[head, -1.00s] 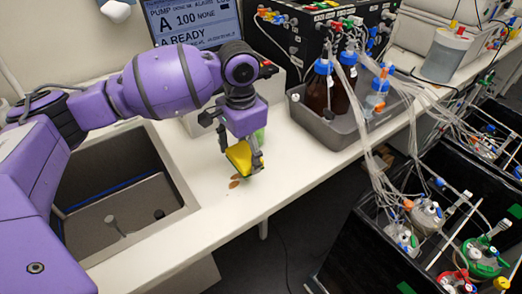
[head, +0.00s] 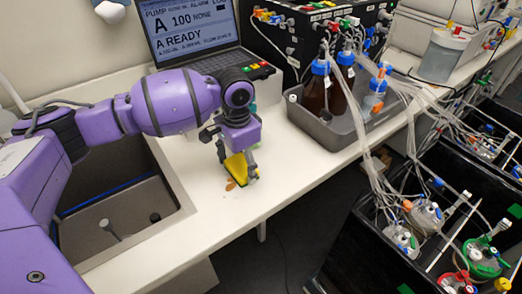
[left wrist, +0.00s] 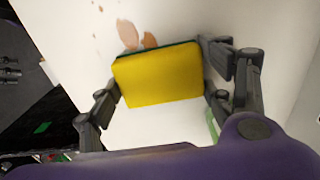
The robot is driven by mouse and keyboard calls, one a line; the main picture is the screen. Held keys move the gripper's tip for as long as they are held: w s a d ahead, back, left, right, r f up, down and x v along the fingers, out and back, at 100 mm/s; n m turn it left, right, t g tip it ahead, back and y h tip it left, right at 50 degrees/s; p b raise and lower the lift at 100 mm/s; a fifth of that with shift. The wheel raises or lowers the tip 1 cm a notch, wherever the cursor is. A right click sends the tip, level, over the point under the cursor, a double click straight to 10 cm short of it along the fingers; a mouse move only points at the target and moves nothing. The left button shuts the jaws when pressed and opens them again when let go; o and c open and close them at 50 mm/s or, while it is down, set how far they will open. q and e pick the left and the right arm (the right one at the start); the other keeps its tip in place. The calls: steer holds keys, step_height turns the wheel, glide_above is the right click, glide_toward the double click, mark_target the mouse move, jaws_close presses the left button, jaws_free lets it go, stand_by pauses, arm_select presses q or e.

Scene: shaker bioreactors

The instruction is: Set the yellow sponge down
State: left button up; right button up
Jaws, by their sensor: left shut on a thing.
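The yellow sponge (head: 237,167) has a dark green layer along one edge and sits between the fingers of my left gripper (head: 238,172), over the white counter (head: 270,190). The left wrist view shows the sponge (left wrist: 158,76) with the left gripper's fingers (left wrist: 162,92) shut on its two ends. I cannot tell whether its lower edge touches the counter. Brown stains (left wrist: 138,36) lie on the counter just beside the sponge. They also show in the head view (head: 230,184). My right gripper is not in view.
A sink (head: 125,205) opens left of the sponge. A grey tray (head: 325,134) with brown bottles stands to the right, and a laptop (head: 195,35) behind. Black bioreactor boxes (head: 370,225) stand beyond the counter's front edge. Bare counter surrounds the stains.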

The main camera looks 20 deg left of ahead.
arm_select(q)
steer(key=o, duration=0.5)
steer(key=shift+o, duration=0.2)
